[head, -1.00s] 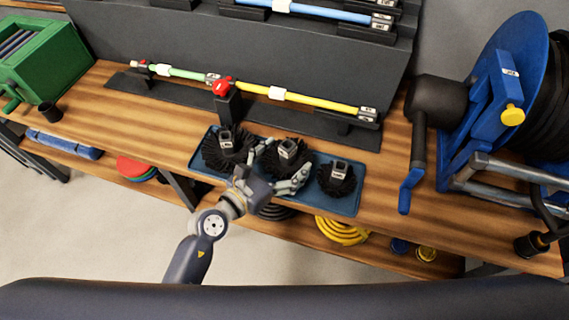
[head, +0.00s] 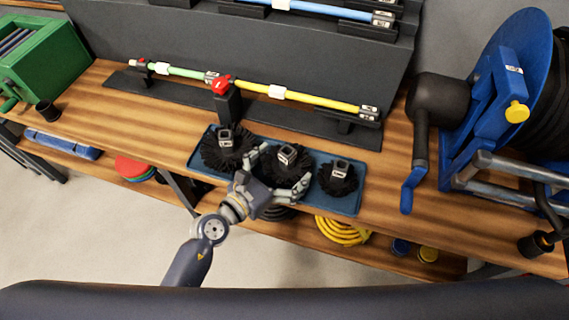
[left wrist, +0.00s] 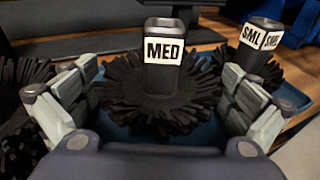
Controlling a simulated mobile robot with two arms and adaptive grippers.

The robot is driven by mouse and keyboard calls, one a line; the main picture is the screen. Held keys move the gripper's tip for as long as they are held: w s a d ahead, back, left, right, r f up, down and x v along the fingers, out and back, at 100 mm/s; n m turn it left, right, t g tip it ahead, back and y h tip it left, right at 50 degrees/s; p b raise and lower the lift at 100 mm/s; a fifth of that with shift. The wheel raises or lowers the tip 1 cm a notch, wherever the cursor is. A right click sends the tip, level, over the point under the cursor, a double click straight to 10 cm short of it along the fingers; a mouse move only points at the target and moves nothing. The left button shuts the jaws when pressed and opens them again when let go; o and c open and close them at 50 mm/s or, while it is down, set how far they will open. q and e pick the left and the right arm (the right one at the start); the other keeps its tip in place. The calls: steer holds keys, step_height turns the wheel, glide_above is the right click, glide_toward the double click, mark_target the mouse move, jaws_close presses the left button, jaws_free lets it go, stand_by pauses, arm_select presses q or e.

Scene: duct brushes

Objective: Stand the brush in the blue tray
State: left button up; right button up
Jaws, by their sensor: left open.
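The blue tray (head: 351,209) lies on the wooden bench. The middle black brush (head: 290,154) stands upright in it, and its square socket reads MED in the left wrist view (left wrist: 163,50). My left gripper (head: 284,167) is open, with one finger on each side of this brush. In the left wrist view the fingers (left wrist: 160,88) flank the bristles; whether they touch them I cannot tell. A larger-looking brush (head: 228,147) stands at the tray's left. A smaller brush (head: 338,177), marked SML (left wrist: 254,42), stands at its right. My right gripper is not in view.
Behind the tray a dark rack holds a green and yellow rod (head: 320,102) and a post with a red knob (head: 221,84). A blue hose reel (head: 500,110) stands at the right, a green box (head: 45,60) at the left. Bare bench lies left of the tray.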

arm_select(q)
steer(key=shift+r, duration=0.15)
steer(key=shift+s+a, duration=0.25)
steer(key=b+v, duration=0.1)
steer(key=v, duration=1)
steer(key=shift+s+b, duration=0.15)
steer(key=shift+b, duration=0.2)
